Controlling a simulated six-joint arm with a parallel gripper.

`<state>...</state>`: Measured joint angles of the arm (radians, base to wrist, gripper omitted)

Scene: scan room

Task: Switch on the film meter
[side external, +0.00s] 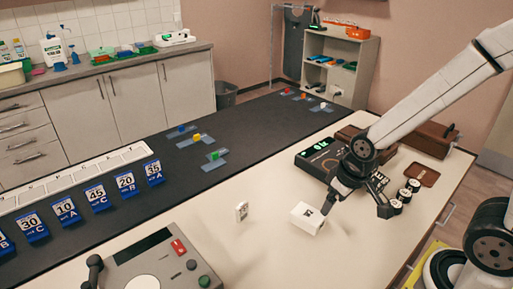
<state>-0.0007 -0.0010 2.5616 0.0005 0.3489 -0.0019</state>
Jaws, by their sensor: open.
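The grey bench device (150,262) at the bottom left looks like the film meter. It has a dark display, a black lever arm on its left, a pale round spot, a red switch (179,247) and several round buttons, one of them green. The display looks dark, and the picture's lower edge cuts off the device. My gripper (358,206) is open, its fingers apart and pointing down, over the right part of the cream bench. It is well to the right of the device and not touching it.
A white box (307,217) lies close to my left finger; whether they touch is unclear. A small white tag (241,211) stands left of it. A black case (318,158) and several black-and-white round pieces (404,195) are near my gripper. Blue numbered stands (68,212) line the dark mat.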

